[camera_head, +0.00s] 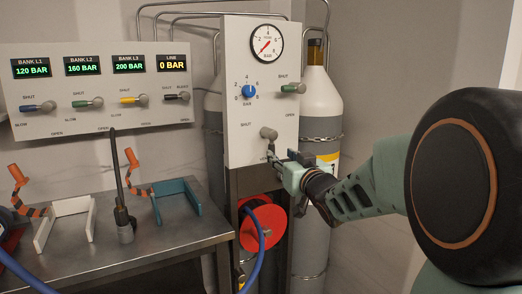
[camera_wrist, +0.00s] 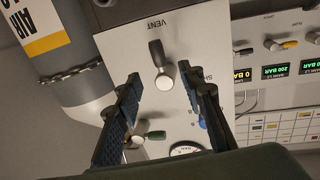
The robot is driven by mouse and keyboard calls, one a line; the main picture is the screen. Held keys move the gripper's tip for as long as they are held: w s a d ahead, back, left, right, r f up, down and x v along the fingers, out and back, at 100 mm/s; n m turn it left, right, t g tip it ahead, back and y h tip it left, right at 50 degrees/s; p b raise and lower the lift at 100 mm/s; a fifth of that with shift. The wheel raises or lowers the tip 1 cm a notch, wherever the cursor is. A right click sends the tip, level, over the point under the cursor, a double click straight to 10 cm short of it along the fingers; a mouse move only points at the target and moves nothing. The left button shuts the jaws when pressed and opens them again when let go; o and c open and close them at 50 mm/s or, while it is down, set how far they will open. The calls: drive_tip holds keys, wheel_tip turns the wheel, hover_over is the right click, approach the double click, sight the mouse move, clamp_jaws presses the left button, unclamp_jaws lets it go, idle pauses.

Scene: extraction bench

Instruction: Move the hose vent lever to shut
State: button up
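The hose vent lever (camera_wrist: 156,54) is a dark handle on a grey round hub on the pale panel. In the wrist view it points from the hub towards the VENT label (camera_wrist: 157,23). In the head view its grey hub (camera_head: 268,133) is near the panel's lower edge, with a SHUT label up and to its left; my gripper partly hides the handle below it. My gripper (camera_wrist: 162,76) is open and empty, in front of the panel. In the wrist view its fingers appear on either side of the hub; I see no contact, and the depth gap is unclear.
A green lever (camera_head: 290,88), a blue knob (camera_head: 249,92) and a pressure gauge (camera_head: 266,43) are higher on the panel. A chained gas cylinder (camera_head: 322,105) stands right behind it. A red hose reel (camera_head: 263,228) is below. A metal bench (camera_head: 165,246) and bank panel (camera_head: 95,118) are left.

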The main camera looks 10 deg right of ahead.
sight(273, 148)
drive_tip(key=w, duration=0.3)
drive_tip(key=w+b, duration=0.1)
drive_tip(key=w, duration=0.2)
drive_tip(key=w+a, duration=0.1)
drive_tip(key=w, duration=0.2)
drive_tip(key=shift+w+b, duration=0.15)
drive_tip(key=shift+b, duration=0.2)
drive_tip(key=shift+c, duration=0.3)
clamp_jaws()
